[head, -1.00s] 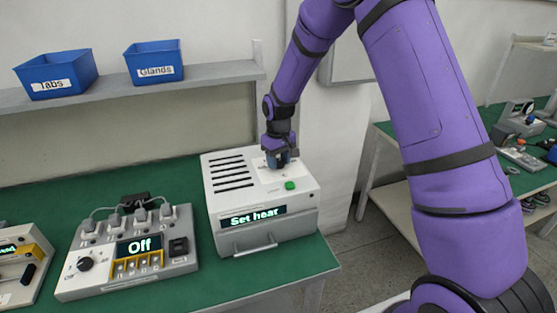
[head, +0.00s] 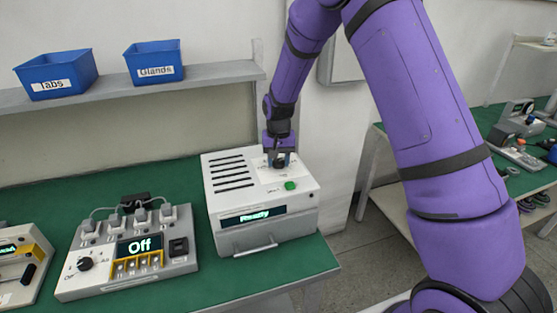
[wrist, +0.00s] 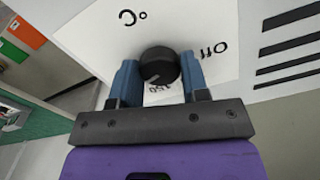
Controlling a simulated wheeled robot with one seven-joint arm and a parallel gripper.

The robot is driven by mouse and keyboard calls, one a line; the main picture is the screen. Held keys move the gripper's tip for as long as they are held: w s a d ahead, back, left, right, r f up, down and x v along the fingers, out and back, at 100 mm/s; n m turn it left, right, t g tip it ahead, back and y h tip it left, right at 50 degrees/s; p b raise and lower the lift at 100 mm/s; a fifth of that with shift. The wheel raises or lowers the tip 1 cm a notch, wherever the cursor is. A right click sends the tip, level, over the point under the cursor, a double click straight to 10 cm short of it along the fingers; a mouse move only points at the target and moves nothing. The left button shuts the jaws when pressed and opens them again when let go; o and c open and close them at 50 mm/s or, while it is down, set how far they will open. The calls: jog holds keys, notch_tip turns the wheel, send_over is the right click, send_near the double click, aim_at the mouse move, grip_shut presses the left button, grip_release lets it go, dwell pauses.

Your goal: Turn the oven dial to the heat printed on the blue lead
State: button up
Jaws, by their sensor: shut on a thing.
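The oven (head: 262,200) is a white box with slots on top, at the right end of the green bench. Its display (head: 253,215) reads "Ready". Its dial (wrist: 158,66) is a black knob on a white plate marked "°C" and "Off"; a number beside it, partly hidden, looks like 150. My gripper (wrist: 157,80) points down over the plate, its blue fingers on both sides of the dial and shut on it. I cannot make out the blue lead in either view.
A grey tester (head: 130,250) with a display reading "Off" stands left of the oven. A green button (head: 290,185) sits on the oven top near my gripper. Blue bins labelled Tabs (head: 57,75) and Glands (head: 154,62) stand on the shelf above.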

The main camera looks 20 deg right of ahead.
aim_at(278, 161)
dwell(0.3)
jog(key=o, duration=0.9)
notch_tip(278, 161, up, 11)
jog(key=shift+f, duration=0.1)
